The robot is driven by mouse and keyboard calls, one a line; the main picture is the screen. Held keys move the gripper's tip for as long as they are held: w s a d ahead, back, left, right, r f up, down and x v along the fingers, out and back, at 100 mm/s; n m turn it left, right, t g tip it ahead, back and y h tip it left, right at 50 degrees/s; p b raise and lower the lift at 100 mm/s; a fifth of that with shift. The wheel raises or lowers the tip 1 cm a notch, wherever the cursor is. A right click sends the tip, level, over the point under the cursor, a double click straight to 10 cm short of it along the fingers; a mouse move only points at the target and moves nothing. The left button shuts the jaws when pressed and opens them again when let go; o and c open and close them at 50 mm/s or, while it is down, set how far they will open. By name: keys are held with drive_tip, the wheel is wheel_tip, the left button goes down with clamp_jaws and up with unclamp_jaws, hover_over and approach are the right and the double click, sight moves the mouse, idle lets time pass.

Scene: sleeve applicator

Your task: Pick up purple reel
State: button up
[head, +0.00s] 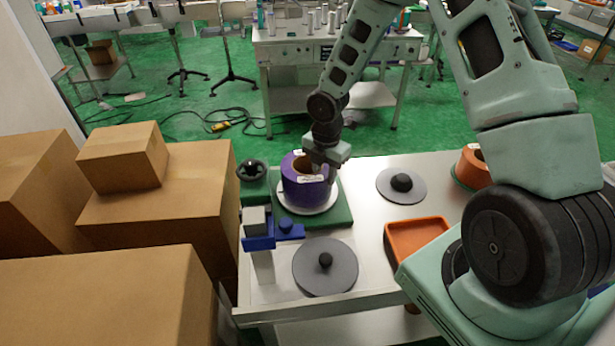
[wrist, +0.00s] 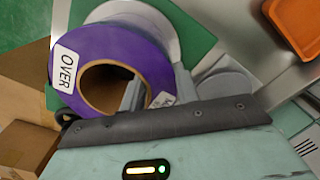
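The purple reel (head: 294,190) is a thick ring with a brown core and white labels. It is at the white disc (head: 322,208) on a green base plate (head: 340,216) on the table. In the wrist view the reel (wrist: 95,43) shows its label "OVER". My gripper (head: 324,172) is down at the reel's right side. In the wrist view my gripper (wrist: 160,88) has one finger in the reel's hole and the other outside, with the reel's wall between them. Whether the fingers press on the wall is not clear. The fingertips are partly hidden.
A blue and grey fixture (head: 259,238) and a dark round knob (head: 251,170) stand left of the reel. Grey discs with black knobs (head: 340,262) (head: 387,184), an orange tray (head: 415,234) and an orange reel (head: 471,168) share the table. Cardboard boxes (head: 160,215) crowd the left.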

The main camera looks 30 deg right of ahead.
wheel_tip(320, 180, down, 4)
drive_tip(key=shift+f+p, duration=0.1)
drive_tip(key=shift+p, duration=0.2)
clamp_jaws()
drive_tip(key=shift+w+a, duration=0.1)
idle(1.2)
